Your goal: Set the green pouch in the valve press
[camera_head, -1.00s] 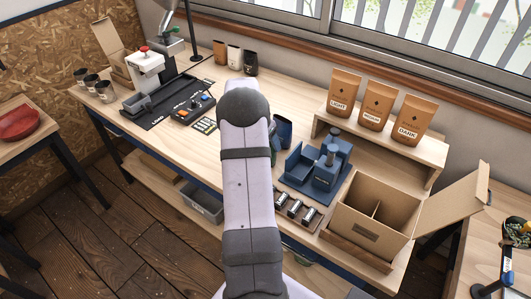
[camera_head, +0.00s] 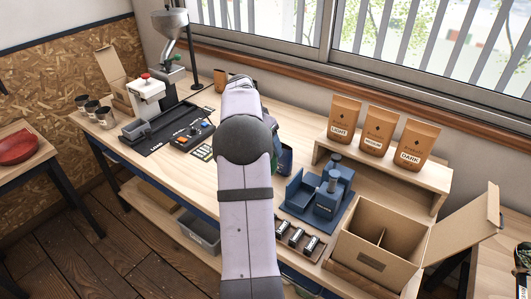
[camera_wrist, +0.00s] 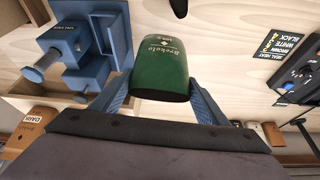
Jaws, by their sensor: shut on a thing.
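The green pouch (camera_wrist: 163,65) shows in the wrist view between the two blue fingers of my gripper (camera_wrist: 158,97), which is shut on it. The blue valve press (camera_wrist: 82,52) is at the left of the wrist view, apart from the pouch. In the head view the valve press (camera_head: 318,195) stands on the bench to the right of my arm. My arm hides most of my gripper there; a dark green-blue patch (camera_head: 285,160) shows beside the arm, and I cannot tell which part it is.
A dark object (camera_wrist: 179,7) shows at the top edge of the wrist view. Kraft bags (camera_head: 378,131) stand on a shelf behind. A black tray (camera_head: 160,130) is left of my arm.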

